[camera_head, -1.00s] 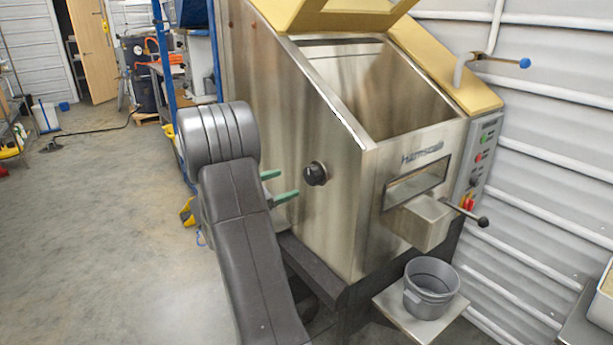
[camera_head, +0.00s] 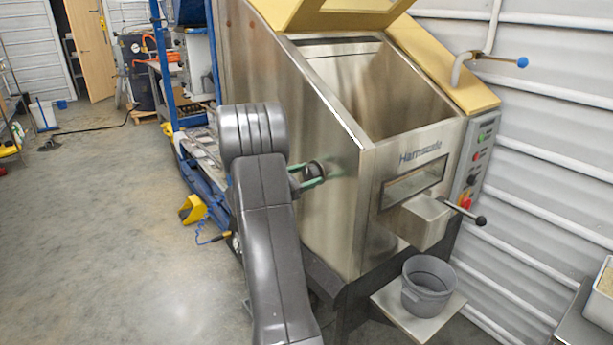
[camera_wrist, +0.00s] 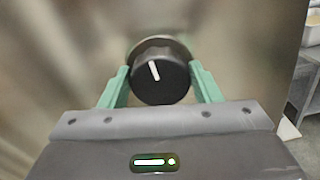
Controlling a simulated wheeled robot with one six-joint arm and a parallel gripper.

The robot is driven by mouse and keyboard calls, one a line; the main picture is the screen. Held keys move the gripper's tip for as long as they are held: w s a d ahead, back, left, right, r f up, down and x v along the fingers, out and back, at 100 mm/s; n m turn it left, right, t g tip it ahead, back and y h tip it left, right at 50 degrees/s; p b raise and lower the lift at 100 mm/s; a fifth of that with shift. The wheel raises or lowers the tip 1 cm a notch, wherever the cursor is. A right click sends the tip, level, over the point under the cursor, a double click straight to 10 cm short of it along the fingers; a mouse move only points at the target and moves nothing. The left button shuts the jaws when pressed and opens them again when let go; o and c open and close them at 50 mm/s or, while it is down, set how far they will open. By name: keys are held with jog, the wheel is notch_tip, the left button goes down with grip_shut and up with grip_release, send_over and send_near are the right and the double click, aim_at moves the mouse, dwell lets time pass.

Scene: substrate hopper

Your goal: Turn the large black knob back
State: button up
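The large black knob (camera_head: 314,170) is on the left steel side wall of the hopper (camera_head: 333,215). In the wrist view the knob (camera_wrist: 160,74) faces me, with a white pointer line tilted slightly left of upright. My gripper (camera_wrist: 160,82) has its green fingers on either side of the knob. A narrow gap seems to show between the fingers and the knob's sides, so the fingers look open around it. In the head view my gripper (camera_head: 307,176) is partly hidden behind my arm, with its green fingertips at the knob.
A grey bucket (camera_head: 427,287) stands on a plate below the hopper's spout (camera_head: 421,222). A control panel (camera_head: 476,165) with buttons and a black-ended lever (camera_head: 480,220) are on the right. A blue-framed rack (camera_head: 185,110) stands behind my arm. The floor at left is mostly clear.

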jog(key=c, duration=0.5)
jog(key=shift+o, duration=0.2)
jog(key=shift+r+n+p, duration=0.2)
jog(key=shift+n+p, duration=0.65)
jog(key=shift+n, duration=0.05)
jog(key=n+p, duration=0.3)
jog(key=n, duration=0.1)
jog(key=shift+w+a, duration=0.1)
jog(key=n+p, duration=0.2)
jog(key=n, duration=0.1)
jog(key=n+p, duration=0.2)
jog(key=n, duration=0.1)
jog(key=shift+w+f, duration=0.1)
jog(key=shift+f, duration=0.1)
jog(key=o, duration=1)
